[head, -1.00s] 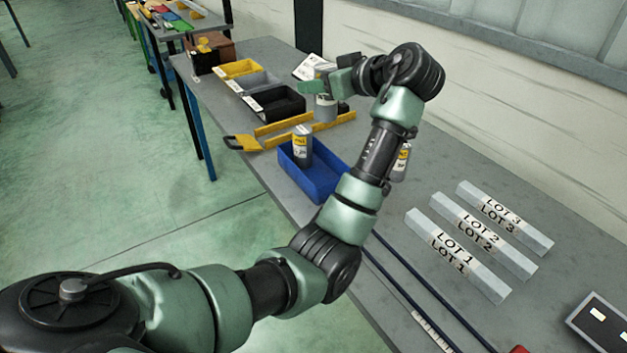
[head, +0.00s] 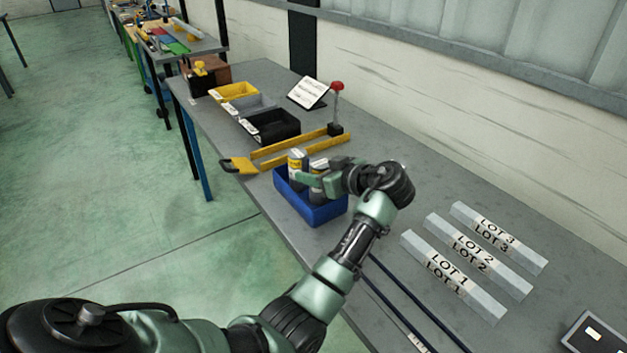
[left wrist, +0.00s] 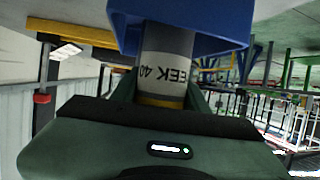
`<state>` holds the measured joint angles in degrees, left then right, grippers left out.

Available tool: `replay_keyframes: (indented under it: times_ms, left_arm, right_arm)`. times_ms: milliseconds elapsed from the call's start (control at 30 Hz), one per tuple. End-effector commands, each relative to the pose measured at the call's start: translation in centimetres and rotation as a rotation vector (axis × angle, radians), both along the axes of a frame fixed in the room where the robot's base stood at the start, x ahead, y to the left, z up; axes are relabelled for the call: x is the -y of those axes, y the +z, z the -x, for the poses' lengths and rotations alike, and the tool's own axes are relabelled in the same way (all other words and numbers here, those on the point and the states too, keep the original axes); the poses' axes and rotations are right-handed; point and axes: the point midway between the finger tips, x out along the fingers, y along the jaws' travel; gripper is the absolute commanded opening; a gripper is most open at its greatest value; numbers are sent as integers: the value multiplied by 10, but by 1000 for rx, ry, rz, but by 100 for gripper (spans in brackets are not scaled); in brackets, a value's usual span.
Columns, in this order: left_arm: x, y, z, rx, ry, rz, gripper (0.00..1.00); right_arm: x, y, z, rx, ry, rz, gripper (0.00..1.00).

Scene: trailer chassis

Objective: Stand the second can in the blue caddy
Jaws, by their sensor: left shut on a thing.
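The blue caddy (head: 318,214) stands on the grey bench. One can (head: 296,160) with a yellow and white label stands upright at its far left end. My left gripper (head: 312,182) is shut on the second can (head: 319,167), a grey can beside the first one, upright at the caddy. In the left wrist view this can (left wrist: 166,68) sits between the fingers, its label towards me, and its grey end overlaps the blue caddy (left wrist: 225,18). I cannot tell whether its base touches the caddy floor. My right gripper is out of view.
A yellow-railed frame (head: 290,146) lies just behind the caddy, with a red-knobbed lever (head: 337,100) at its end. A black bin (head: 270,126) stands beyond. White LOT bars (head: 452,276) lie to the right. The caddy is near the bench's front edge.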

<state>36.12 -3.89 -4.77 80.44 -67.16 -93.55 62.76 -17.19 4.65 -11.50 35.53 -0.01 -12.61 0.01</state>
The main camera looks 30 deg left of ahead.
Motion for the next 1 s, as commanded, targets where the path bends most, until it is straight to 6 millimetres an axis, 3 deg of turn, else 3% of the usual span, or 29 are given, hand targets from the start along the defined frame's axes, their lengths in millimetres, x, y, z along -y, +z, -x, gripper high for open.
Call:
replay_keyframes:
  times_ms: [200, 533, 567, 1000]
  left_arm:
    - [-1, -25, 0, -1, 1, -2, 0]
    - [0, -29, 0, 0, 0, -1, 0]
    - [0, -28, 0, -1, 0, 0, 53]
    - [-2, -25, 0, -1, 0, 0, 54]
  right_arm:
    - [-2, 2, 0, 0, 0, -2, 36]
    - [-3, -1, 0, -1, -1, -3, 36]
    - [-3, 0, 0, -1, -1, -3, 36]
    - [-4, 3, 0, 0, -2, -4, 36]
